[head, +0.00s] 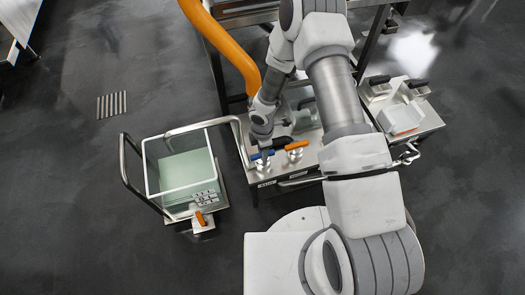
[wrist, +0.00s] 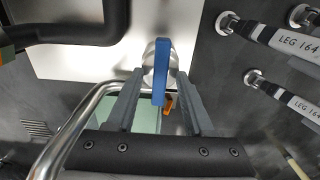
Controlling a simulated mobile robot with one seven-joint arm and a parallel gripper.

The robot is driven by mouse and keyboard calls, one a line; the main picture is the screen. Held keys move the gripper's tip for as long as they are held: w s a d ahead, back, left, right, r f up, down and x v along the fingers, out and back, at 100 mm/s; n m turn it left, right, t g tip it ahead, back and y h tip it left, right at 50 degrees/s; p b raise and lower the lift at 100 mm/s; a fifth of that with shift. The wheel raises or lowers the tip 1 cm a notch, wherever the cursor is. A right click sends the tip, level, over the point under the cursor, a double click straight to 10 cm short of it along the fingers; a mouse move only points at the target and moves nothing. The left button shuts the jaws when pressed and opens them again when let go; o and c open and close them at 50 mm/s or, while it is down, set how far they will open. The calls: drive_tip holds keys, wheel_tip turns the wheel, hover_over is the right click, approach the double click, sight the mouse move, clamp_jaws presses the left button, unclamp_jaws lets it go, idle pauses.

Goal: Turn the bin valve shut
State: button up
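The clear-walled bin (head: 153,172) with pale green contents stands at left in the head view. A small valve with an orange handle (head: 200,218) sits at its front. On the steel bench (head: 310,160) are a blue-handled valve (head: 262,155) and an orange-handled valve (head: 296,146). My gripper (head: 263,142) is over the blue handle. In the wrist view, my gripper (wrist: 160,76) is open, its two fingers on either side of the blue handle (wrist: 161,65), with gaps visible. An orange handle (wrist: 168,103) shows farther off between the fingers. Finger contact is hidden in the head view.
A curved steel rail (wrist: 75,120) runs close left of my gripper, and a black pipe (wrist: 75,32) lies upper left in the wrist view. An orange hose (head: 228,45) hangs behind my arm. Black-handled fittings (head: 412,88) stand at right. Floor left is clear.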

clamp_jaws()
drive_tip(key=shift+m, duration=0.4)
drive_tip(key=m+b, duration=0.1)
drive_tip(key=m, duration=0.2)
drive_tip(key=shift+m+b, duration=0.35)
drive_tip(key=shift+m, duration=0.05)
drive_tip(key=m+b, duration=0.1)
drive_tip(key=m, duration=0.8)
drive_tip(key=shift+b, duration=0.35)
drive_tip(key=m, duration=0.4)
drive_tip(key=shift+m, duration=0.3)
